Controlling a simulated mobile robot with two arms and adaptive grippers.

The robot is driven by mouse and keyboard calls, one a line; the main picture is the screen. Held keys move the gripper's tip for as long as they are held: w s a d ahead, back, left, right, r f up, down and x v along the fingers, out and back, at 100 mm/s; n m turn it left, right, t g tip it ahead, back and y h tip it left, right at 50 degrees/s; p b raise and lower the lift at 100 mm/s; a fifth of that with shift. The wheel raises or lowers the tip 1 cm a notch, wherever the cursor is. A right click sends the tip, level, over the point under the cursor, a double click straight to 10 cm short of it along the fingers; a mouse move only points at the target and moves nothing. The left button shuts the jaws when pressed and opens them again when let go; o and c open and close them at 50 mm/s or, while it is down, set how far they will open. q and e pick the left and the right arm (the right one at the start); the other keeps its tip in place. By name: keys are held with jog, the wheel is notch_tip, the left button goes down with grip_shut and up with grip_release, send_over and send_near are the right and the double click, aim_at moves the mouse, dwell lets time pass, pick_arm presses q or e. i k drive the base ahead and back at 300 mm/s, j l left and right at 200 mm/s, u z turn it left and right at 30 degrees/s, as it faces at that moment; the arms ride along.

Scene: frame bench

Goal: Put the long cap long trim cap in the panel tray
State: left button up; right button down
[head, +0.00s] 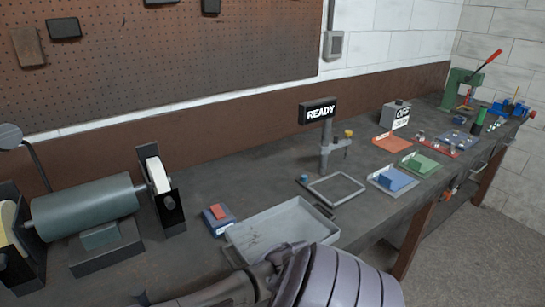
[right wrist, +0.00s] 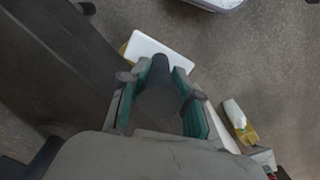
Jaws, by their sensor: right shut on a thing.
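My right gripper (right wrist: 160,70) shows in the right wrist view with teal-lined fingers. It is shut on a dark grey, rounded piece (right wrist: 159,92); I cannot tell for sure that this is the long trim cap. In the head view my right arm covers the bottom centre, and the held piece cannot be made out there. A large shallow grey tray (head: 244,251), which may be the panel tray, lies on the bench just beyond my arm. My left gripper is out of view.
A grinder (head: 85,212) stands at the left, beside a small blue-and-red block (head: 219,220). A dark frame (head: 337,190) and a post with a READY sign (head: 321,112) stand behind the tray. Small coloured trays, including a green one (head: 420,165), lie to the right.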

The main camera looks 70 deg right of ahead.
aim_at(282, 237)
jog(key=k+l, duration=0.25)
jog(key=l, duration=0.15)
jog(key=k+l, duration=0.25)
jog(key=l, duration=0.2)
jog(key=k+l, duration=0.25)
jog(key=l, duration=0.15)
jog(key=k+l, duration=0.25)
jog(key=l, duration=0.2)
jog(key=z, duration=0.05)
